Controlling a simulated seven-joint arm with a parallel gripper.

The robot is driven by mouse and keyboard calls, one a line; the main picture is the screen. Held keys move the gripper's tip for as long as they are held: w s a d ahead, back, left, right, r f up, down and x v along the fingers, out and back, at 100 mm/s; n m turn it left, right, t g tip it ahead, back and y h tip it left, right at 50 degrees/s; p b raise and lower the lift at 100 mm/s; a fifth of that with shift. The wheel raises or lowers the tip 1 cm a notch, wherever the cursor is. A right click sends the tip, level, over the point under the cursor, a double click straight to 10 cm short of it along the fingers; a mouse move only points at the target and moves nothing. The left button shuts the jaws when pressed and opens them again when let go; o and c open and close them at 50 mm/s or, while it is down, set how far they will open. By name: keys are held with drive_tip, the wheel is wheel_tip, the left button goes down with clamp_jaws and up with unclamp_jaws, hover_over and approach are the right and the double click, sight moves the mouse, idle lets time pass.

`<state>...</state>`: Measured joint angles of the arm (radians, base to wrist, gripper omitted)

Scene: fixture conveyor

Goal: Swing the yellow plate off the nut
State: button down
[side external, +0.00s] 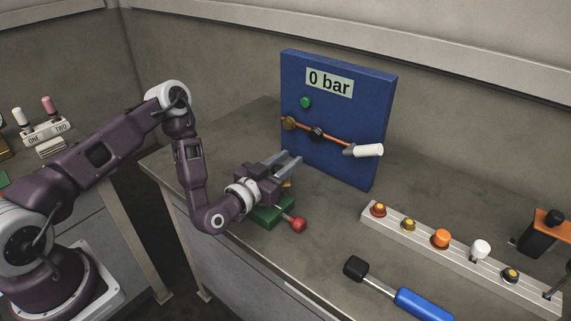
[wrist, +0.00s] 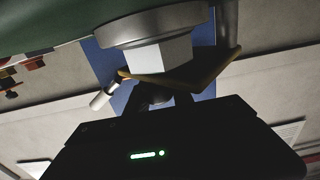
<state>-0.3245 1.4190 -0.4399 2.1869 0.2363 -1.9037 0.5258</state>
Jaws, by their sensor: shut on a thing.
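My gripper (side external: 294,160) is low over the green fixture (side external: 270,215) on the bench, its grey fingers pointing toward the blue panel. Only a small bit of the yellow plate (side external: 287,184) shows there, below the fingers. In the wrist view the plate is a thin dark-yellow strip (wrist: 205,77) in front of a pale block, probably the nut (wrist: 165,54), under a grey round collar (wrist: 155,25). My gripper is shut on the plate, though the contact itself is dim and mostly hidden. The nut is hidden in the side view.
A red-knobbed lever (side external: 298,225) sticks out of the fixture toward the front. The blue panel (side external: 345,105) reading 0 bar, with a white-handled lever (side external: 368,151), stands behind. A strip of buttons (side external: 425,239) and a blue-handled tool (side external: 420,303) lie to the right.

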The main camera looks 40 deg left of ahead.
sight(275, 172)
drive_tip(key=shift+w+a+n+y, duration=0.1)
drive_tip(key=shift+w+n+y, duration=0.15)
drive_tip(key=shift+y, duration=0.25)
drive_tip(key=c, duration=1.1)
unclamp_jaws()
drive_tip(key=shift+s, duration=0.15)
drive_tip(key=s, duration=0.3)
drive_tip(key=shift+s+d+f, duration=0.1)
drive_tip(key=shift+d+f, duration=0.1)
drive_tip(key=shift+f, duration=0.2)
drive_tip(key=shift+s, duration=0.35)
drive_tip(key=shift+s+r, duration=0.45)
drive_tip(key=shift+s, duration=1.05)
